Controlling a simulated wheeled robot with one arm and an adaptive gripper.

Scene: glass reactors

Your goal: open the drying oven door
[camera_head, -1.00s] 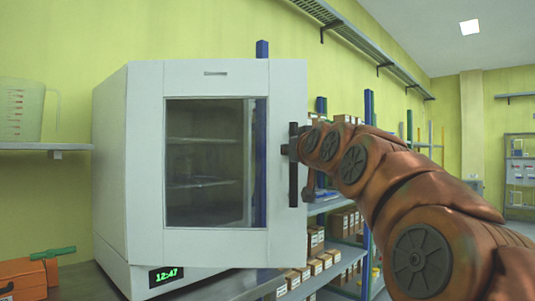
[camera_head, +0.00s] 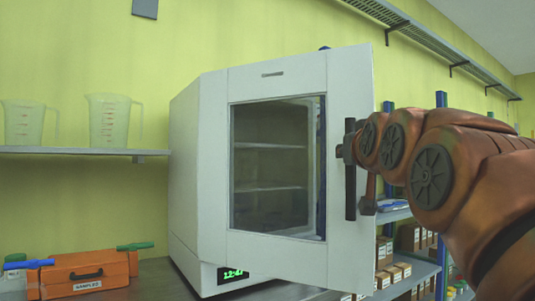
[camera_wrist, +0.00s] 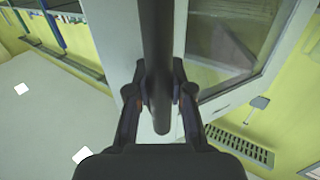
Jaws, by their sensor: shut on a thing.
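The drying oven (camera_head: 186,180) is a white cabinet on a bench, with a lit green clock display (camera_head: 231,273) low on its front. Its white door (camera_head: 348,100) has a large window and stands ajar, its right edge swung out from the body. Shelves show through the glass. A black vertical bar handle (camera_head: 350,195) sits near the door's right edge. My gripper (camera_head: 347,152) is at the handle's upper middle. In the wrist view my gripper (camera_wrist: 159,92) has its two fingers on either side of the dark handle (camera_wrist: 156,40), closed on it.
An orange case (camera_head: 88,277) sits on the bench at left. Two measuring jugs (camera_head: 108,122) stand on a wall shelf (camera_head: 80,151). Racks with boxes (camera_head: 410,238) stand right of the oven, behind the door edge. A long wall shelf (camera_head: 425,35) runs above.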

